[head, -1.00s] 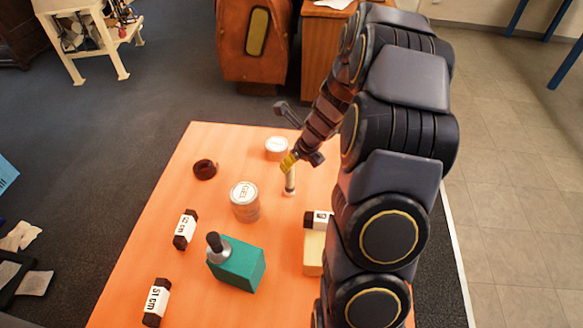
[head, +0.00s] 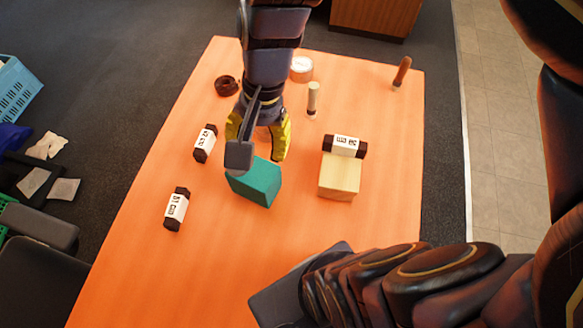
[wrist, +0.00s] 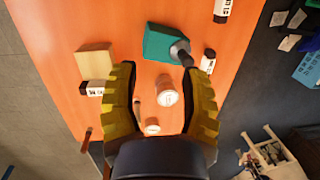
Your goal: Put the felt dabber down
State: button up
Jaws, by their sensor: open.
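A pale upright stick with a white foot, which looks like the felt dabber (head: 312,98), stands on the orange table (head: 320,240). In the wrist view it shows only as a small piece beside the left finger. My gripper (head: 260,150) is open, with nothing between its yellow-padded fingers. It is above the teal block (head: 256,184), to the left of the dabber and apart from it. In the wrist view the teal block (wrist: 165,43) has a dark-handled tool (wrist: 181,50) standing in it; my gripper hides that tool in the head view.
A GEL tin (wrist: 167,90) and a white round tub (head: 301,69) stand near the dabber. A dark ring (head: 227,86), a brown-handled tool (head: 402,71), a wooden block (head: 339,178) and labelled dark-ended blocks (head: 205,143) surround them.

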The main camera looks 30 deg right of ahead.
jog(key=s+r+n+g+h, duration=0.1)
jog(key=s+r+n+h, duration=0.1)
jog(key=s+n, duration=0.7)
jog(key=shift+s+d+r+g, duration=0.15)
jog(key=shift+s+d+g, duration=0.05)
jog(key=shift+s+g, duration=0.15)
dwell(0.4)
